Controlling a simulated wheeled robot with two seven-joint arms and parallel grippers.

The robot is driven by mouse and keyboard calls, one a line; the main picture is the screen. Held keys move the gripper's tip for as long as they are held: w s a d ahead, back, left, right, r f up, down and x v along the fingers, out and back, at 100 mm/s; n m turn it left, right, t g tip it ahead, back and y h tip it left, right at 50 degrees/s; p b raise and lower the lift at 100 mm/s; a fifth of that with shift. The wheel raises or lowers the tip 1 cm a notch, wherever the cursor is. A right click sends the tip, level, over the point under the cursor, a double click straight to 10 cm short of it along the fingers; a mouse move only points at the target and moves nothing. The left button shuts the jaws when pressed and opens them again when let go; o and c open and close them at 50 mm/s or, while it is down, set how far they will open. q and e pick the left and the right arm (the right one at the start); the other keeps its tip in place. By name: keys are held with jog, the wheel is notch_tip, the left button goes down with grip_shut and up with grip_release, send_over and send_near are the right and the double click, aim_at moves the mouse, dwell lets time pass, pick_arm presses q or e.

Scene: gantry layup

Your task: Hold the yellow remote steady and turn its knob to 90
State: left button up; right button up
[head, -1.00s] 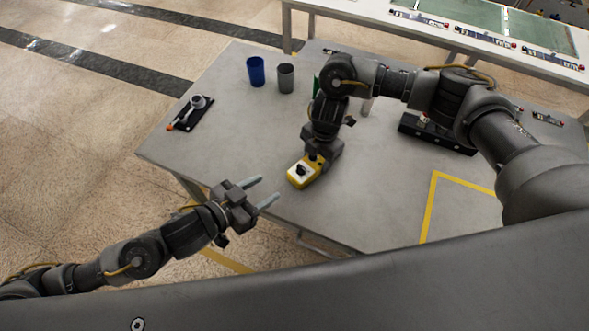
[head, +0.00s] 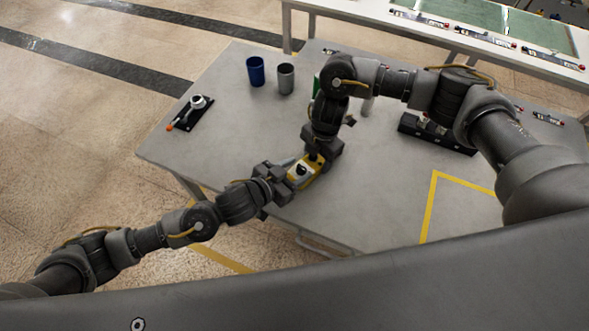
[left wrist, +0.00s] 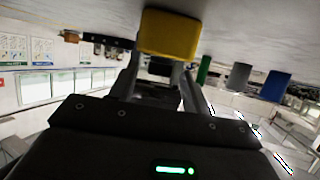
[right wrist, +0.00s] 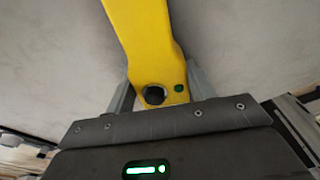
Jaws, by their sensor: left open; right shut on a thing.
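My right gripper (head: 316,160) is shut on the far end of the remote. The right wrist view shows its fingers either side of the yellow body (right wrist: 145,40), beside a dark round spot and a green dot. My left gripper (head: 287,174) is open at the near end. In the left wrist view its fingers (left wrist: 160,72) point at the yellow end (left wrist: 170,35); the knob is hidden there, and contact cannot be told.
A blue cup (head: 255,71) and a grey cup (head: 286,79) stand at the back, with a green object (head: 316,86) beside them. A black plate with a lever (head: 190,113) lies at the left. A black holder (head: 436,132) sits at the right. The table's left middle is clear.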

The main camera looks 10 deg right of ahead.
pick_arm(q)
jog(key=c, duration=1)
jog(key=shift+w, duration=0.1)
jog(key=m+g+h, duration=0.1)
jog(key=m+g, duration=0.2)
jog(key=shift+w+a+h, duration=0.15)
jog(key=shift+w+h, duration=0.2)
jog(key=shift+h, duration=0.05)
jog(key=m+g, duration=0.3)
jog(key=g, duration=0.1)
jog(key=w+m+g, duration=0.1)
jog(key=m+g, duration=0.1)
jog(key=shift+m, duration=0.3)
pick_arm(e)
jog(key=shift+s, duration=0.1)
pick_arm(q)
jog(key=shift+g, duration=0.5)
pick_arm(e)
jog(key=shift+a, duration=0.1)
pick_arm(q)
jog(key=o, duration=1)
jog(key=shift+s, duration=0.1)
